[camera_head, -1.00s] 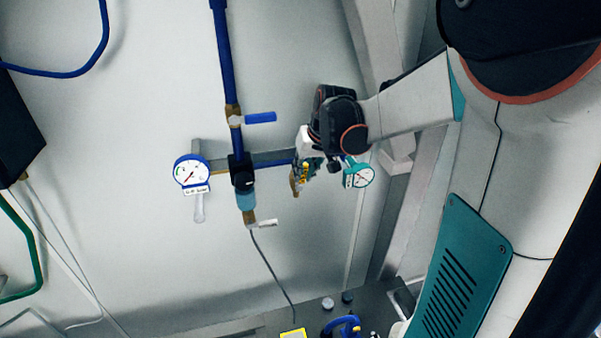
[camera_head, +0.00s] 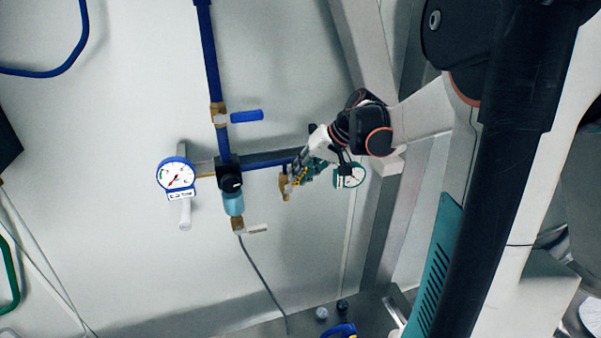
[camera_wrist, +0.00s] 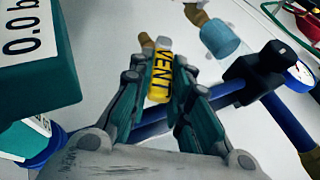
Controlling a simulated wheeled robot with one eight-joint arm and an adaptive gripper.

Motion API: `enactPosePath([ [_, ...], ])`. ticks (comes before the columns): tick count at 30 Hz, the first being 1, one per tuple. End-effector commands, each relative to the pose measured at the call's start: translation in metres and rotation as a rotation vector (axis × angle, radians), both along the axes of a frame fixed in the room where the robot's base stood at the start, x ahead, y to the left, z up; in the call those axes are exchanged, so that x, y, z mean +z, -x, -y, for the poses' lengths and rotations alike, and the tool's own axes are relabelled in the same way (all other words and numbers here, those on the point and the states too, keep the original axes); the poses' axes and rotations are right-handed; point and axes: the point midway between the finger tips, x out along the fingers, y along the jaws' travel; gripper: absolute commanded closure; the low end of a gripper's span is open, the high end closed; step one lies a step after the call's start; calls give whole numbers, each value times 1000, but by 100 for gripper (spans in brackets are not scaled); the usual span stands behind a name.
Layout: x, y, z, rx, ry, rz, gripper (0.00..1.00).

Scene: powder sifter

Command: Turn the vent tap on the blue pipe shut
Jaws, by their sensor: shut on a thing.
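The vent tap's yellow handle, marked VENT (camera_wrist: 160,80), sits between my gripper's (camera_wrist: 161,88) two fingers in the wrist view. My gripper is shut on it. The tap's brass end (camera_head: 284,188) hangs below the right end of the horizontal blue pipe (camera_head: 266,163) in the head view; a bit of brass (camera_wrist: 147,41) also shows past the handle in the wrist view. My gripper (camera_head: 297,177) reaches in from the right and slants down to the left. The handle's exact angle to the pipe is hard to tell, as my fingers cover much of the tap.
A teal gauge (camera_head: 350,175) stands close to my gripper's right. A blue-rimmed gauge (camera_head: 176,176), a regulator with a blue bowl (camera_head: 233,204) and a blue-handled valve (camera_head: 246,115) are to the left. A boxy readout (camera_wrist: 35,50) is close on the left in the wrist view.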

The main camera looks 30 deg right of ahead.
Motion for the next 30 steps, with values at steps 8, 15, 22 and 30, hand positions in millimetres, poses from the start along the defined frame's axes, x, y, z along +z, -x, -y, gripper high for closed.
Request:
enactPosePath([
  [8,-1,1,0,1,2,-2,62],
  [15,-1,0,0,1,2,-2,62],
  [22,10,7,5,0,1,-2,62],
  [30,52,34,23,-2,1,-3,62],
])
